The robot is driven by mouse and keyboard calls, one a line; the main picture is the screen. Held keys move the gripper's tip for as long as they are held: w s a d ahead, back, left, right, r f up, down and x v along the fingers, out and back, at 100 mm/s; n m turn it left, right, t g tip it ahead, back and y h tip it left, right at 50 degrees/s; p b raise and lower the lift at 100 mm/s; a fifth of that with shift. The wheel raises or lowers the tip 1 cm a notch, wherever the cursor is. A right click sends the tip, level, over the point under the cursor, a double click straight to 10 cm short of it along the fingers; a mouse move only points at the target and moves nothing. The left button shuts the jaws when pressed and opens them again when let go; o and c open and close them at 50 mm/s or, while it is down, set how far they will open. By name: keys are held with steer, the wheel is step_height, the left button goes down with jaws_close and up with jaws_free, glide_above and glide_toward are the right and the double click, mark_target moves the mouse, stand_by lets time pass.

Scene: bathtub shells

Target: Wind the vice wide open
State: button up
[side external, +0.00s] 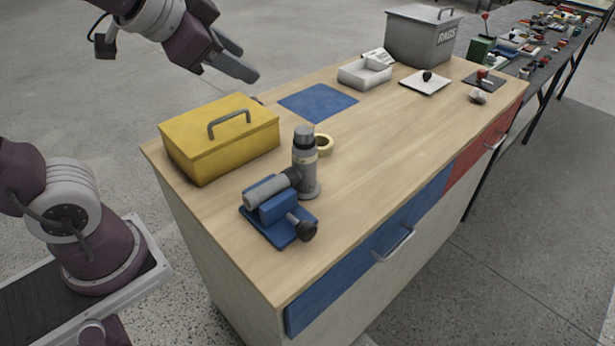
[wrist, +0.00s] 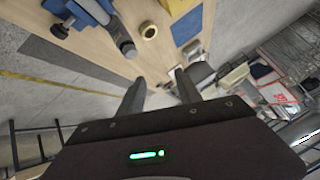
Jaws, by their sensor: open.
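The blue vice (side external: 279,208) sits near the front left of the wooden bench, with a black knob (side external: 307,231) on its near right side. A grey cylinder (side external: 262,192) lies across the vice's top; I cannot tell how firmly the jaws hold it or how far apart they are. The vice shows in part at the top left of the wrist view (wrist: 92,10). My gripper (side external: 243,62) is open and empty, high up behind the yellow toolbox and well away from the vice. Its two fingers are spread in the wrist view (wrist: 160,78).
A grey flask (side external: 306,172) stands upright close beside the vice, with a tape roll (side external: 324,144) behind it. A yellow toolbox (side external: 218,143) stands left of these. A blue mat (side external: 317,102) lies farther back. The bench's right middle is clear.

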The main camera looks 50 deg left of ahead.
steer(key=s+d+f+n+g+h, duration=0.1)
steer(key=s+d+f+n+g, duration=0.2)
steer(key=s, duration=0.4)
steer(key=g, duration=0.7)
glide_above(307, 225)
steer(key=shift+n+h, duration=0.4)
step_height(307, 225, down, 16)
steer(key=shift+f, duration=0.1)
step_height(307, 225, down, 7)
steer(key=shift+f, duration=0.2)
steer(key=shift+c, duration=0.2)
jaws_close()
